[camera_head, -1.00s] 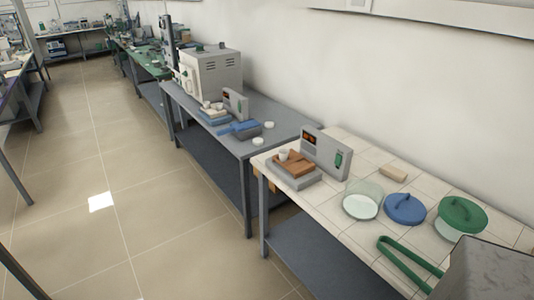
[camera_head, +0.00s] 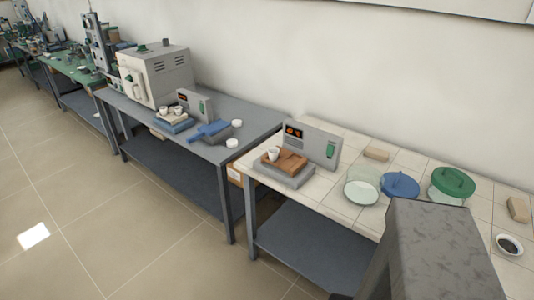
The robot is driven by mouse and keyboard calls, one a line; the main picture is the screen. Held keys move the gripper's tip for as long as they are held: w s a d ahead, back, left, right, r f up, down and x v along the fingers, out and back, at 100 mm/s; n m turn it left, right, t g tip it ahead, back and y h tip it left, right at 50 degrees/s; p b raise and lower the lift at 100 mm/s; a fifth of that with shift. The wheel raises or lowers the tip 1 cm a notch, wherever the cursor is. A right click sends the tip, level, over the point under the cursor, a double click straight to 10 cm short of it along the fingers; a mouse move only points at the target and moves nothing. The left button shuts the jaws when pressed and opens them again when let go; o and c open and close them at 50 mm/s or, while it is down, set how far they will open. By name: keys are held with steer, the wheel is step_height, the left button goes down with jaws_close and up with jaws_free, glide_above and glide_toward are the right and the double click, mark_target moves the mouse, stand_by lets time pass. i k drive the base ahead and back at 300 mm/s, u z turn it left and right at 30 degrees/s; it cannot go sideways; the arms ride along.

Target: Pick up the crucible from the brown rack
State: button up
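The white crucible (camera_head: 272,154) stands upright on the brown rack (camera_head: 292,161). The rack lies on the grey platform (camera_head: 285,176) of a balance at the left end of the white tiled table. The balance's upright display panel (camera_head: 311,145) stands right behind the rack. My gripper is not in view, and nothing is seen touching the crucible or rack.
A glass dish (camera_head: 361,191), a blue lid (camera_head: 399,185) and a green lid (camera_head: 452,183) sit right of the balance. A large grey block (camera_head: 440,250) fills the lower right foreground and hides part of the table. Floor (camera_head: 130,250) is clear at left.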

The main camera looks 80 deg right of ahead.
mark_target(273, 152)
steer(key=z, duration=0.7)
steer(key=i, duration=0.9)
steer(key=z, duration=0.65)
